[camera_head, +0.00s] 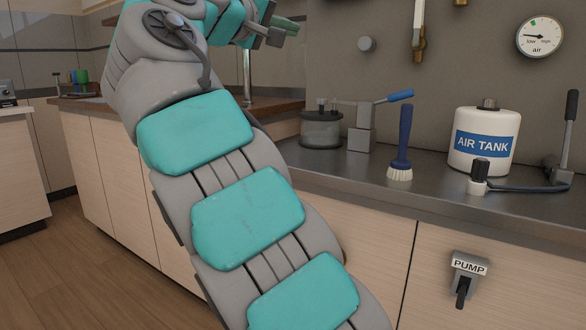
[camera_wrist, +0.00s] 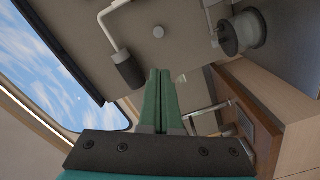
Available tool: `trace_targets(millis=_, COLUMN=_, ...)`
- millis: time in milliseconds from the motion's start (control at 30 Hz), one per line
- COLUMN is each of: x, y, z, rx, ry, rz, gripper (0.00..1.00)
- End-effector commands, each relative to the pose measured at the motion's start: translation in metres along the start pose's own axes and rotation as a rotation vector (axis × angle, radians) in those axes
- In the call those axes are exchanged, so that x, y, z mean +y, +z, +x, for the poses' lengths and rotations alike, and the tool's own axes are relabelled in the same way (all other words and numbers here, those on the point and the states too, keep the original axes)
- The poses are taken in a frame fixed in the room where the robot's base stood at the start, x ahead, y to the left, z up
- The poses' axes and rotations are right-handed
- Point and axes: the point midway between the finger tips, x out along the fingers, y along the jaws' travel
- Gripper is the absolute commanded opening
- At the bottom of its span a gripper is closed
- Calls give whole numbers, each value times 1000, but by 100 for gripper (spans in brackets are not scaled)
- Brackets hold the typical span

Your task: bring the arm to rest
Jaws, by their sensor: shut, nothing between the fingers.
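My arm (camera_head: 247,215), grey with teal pads, rises from the lower right to the upper left in the head view. My gripper (camera_head: 285,24) is near the top of that view, held up in front of the wall above the counter. In the wrist view its two green fingers (camera_wrist: 160,85) lie side by side, shut with nothing between them. The fingers appear clear of the wall fittings. The upper bend of my arm is cut off by the top of the head view.
A metal counter (camera_head: 440,190) holds a white air tank (camera_head: 482,143), a blue-handled brush (camera_head: 402,150) and lever devices. A gauge (camera_head: 540,36) hangs on the wall. A PUMP switch (camera_head: 466,280) is on the counter front. The wrist view shows a window (camera_wrist: 60,65) and a dark-handled crank (camera_wrist: 128,70).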

Motion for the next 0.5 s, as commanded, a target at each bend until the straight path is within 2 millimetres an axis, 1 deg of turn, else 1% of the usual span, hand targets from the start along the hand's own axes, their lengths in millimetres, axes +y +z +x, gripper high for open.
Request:
trace_targets(millis=33, x=-1, y=4, z=5, rx=-11, ry=-6, rz=-6, gripper=0)
trace_targets(millis=267, x=-10, y=20, z=19, rx=-44, ry=-41, rz=-33, gripper=0)
trace_targets(millis=367, x=-15, y=31, z=27, rx=-65, ry=-63, rz=-47, gripper=0)
trace_targets(millis=500, x=-27, y=53, z=41, rx=-107, ry=-105, rz=-71, gripper=0)
